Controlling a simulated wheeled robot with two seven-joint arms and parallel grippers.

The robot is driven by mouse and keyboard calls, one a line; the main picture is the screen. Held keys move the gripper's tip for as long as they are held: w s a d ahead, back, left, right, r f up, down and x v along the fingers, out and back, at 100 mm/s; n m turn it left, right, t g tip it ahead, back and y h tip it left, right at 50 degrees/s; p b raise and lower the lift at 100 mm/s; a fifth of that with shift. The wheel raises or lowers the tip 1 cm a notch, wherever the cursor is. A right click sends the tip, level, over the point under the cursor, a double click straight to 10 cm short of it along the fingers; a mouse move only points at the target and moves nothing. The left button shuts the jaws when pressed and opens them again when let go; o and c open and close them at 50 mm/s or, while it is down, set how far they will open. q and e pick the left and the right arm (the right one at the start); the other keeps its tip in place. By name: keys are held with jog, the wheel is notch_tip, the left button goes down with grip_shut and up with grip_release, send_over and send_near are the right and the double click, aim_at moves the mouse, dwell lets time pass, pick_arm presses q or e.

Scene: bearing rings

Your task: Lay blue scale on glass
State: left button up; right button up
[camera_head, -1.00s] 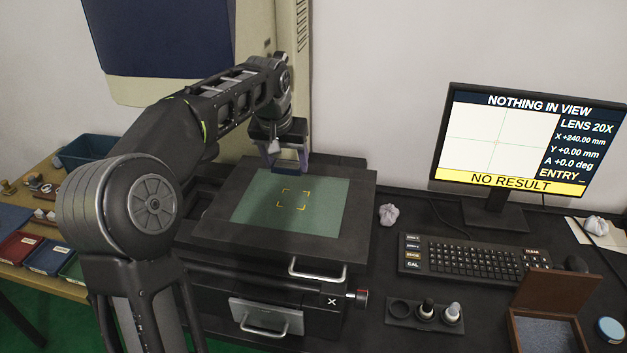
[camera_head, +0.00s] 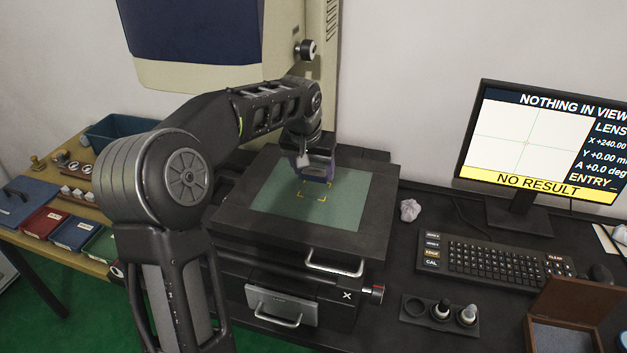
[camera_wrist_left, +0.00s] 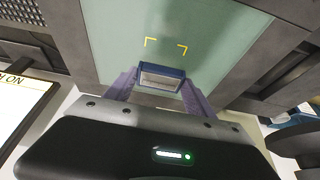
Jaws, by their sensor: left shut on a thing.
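The glass (camera_head: 343,213) is a pale green plate set in the dark stage, with yellow corner marks on it; it fills the upper middle of the left wrist view (camera_wrist_left: 120,28). My left gripper (camera_head: 317,172) is over the glass, just behind the yellow marks. In the left wrist view its purple fingers (camera_wrist_left: 160,90) are shut on the blue scale (camera_wrist_left: 162,70), a small blue-framed rectangle with a pale middle. In the head view the scale is mostly hidden at the fingertips. I cannot tell whether it touches the glass. My right gripper is out of view.
The dark stage frame (camera_head: 240,217) surrounds the glass, and the machine's column rises behind. A monitor (camera_head: 545,140) reading "NO RESULT", a keyboard (camera_head: 490,258) and an open wooden box (camera_head: 570,310) stand right. Coloured trays (camera_head: 75,233) lie on the left table.

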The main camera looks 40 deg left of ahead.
aim_at(312, 177)
pick_arm(q)
jog(key=shift+f, duration=1.85)
jog(key=shift+f, duration=0.1)
jog(key=o, duration=1.4)
jog(key=v, duration=1.2)
jog(key=shift+b, duration=0.4)
